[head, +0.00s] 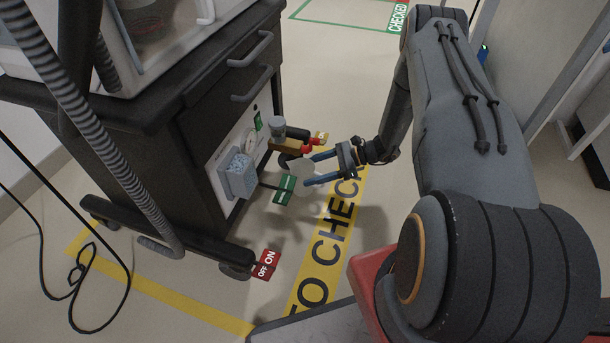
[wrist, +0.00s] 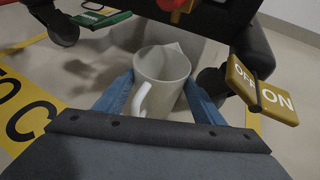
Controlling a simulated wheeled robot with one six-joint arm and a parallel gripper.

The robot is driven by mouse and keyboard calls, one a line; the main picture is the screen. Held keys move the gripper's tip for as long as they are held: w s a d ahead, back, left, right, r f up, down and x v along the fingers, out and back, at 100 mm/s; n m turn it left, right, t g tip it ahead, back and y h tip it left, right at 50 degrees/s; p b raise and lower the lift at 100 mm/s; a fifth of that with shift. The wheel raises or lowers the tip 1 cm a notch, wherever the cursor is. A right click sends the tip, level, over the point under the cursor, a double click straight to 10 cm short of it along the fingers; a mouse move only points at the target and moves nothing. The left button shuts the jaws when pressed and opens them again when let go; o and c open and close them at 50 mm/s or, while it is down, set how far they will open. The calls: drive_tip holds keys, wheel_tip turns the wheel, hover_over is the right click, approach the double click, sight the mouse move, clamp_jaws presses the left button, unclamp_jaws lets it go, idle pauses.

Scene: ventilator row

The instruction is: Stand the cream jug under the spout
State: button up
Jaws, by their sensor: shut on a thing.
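The cream jug (wrist: 165,68) is upright between the two blue fingers of my gripper (wrist: 160,88) in the wrist view, its handle toward the camera and its pouring lip at the far right. In the head view the jug (head: 301,174) is a pale shape at the fingertips of my gripper (head: 312,170), held above the floor beside the cart. A brass-coloured fitting with red parts (head: 310,142) juts from the cart just above and behind the jug; it may be the spout. Its red part (wrist: 180,6) shows at the top of the wrist view. Whether the jug is below its outlet is unclear.
Floor right of the cart is clear.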

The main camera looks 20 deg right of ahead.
drive_tip(key=shift+f+b+x, duration=0.25)
drive_tip(key=shift+b+x, duration=0.6)
drive_tip(key=shift+x, duration=0.55)
drive_tip(key=shift+d, duration=0.1)
drive_tip(key=shift+f, duration=0.15)
drive_tip(key=o, duration=1.1)
